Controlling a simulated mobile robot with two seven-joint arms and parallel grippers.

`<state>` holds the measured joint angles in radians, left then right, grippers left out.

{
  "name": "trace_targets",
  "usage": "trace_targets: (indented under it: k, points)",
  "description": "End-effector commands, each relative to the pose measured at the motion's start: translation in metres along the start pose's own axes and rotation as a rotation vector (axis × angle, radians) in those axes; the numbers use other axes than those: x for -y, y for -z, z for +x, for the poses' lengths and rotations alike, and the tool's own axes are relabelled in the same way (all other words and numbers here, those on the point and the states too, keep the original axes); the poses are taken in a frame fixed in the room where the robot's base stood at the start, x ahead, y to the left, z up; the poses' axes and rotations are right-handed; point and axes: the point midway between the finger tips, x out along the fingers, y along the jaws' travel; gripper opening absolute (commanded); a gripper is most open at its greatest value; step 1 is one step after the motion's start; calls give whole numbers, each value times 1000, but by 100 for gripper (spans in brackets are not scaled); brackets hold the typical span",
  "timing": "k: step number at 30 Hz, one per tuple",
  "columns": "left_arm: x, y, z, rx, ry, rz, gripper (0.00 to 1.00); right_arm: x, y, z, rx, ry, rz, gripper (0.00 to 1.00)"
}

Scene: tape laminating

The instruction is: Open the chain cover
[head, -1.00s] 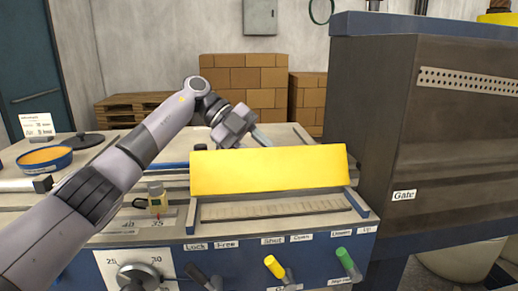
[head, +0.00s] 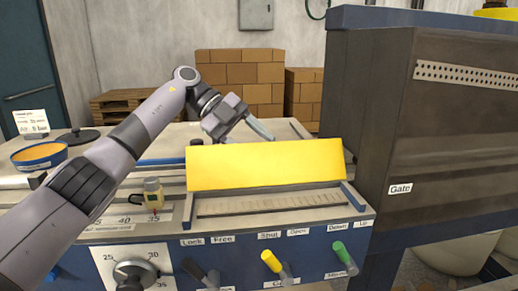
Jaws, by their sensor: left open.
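The chain cover is a long yellow panel (head: 265,166) on top of the machine, in the middle of the head view. It stands tilted up, with its face toward me, behind a shallow slotted strip (head: 268,203). My left gripper (head: 262,134) is behind and just above the panel's top edge, with its fingers apart and nothing seen between them. Whether a finger touches the panel cannot be told. My right gripper is not in view.
A large dark housing with a Gate label (head: 400,188) stands close on the right. Yellow (head: 271,261), green (head: 344,256) and black levers stick out of the blue front. A small bottle (head: 153,190) and a blue bowl (head: 40,155) sit on the left.

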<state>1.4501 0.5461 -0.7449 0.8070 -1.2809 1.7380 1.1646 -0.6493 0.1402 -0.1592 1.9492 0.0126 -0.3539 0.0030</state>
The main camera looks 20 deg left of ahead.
Motion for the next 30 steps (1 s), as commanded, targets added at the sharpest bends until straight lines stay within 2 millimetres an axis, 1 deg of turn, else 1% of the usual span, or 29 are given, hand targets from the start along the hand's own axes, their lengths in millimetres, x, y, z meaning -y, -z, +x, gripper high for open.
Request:
trace_targets:
  k: [1, 6, 12, 17, 30]
  points:
    - [0, 0, -10, 2, 5, 0, 54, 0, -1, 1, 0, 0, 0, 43]
    - [1, 0, -36, 1, 3, -1, 54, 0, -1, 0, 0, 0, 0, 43]
    - [0, 0, -52, 1, 1, -1, 54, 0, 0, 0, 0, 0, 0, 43]
    - [0, 0, -55, 0, 1, 0, 54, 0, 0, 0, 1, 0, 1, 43]
    - [0, 0, -55, 0, 1, 0, 54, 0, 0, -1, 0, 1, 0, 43]
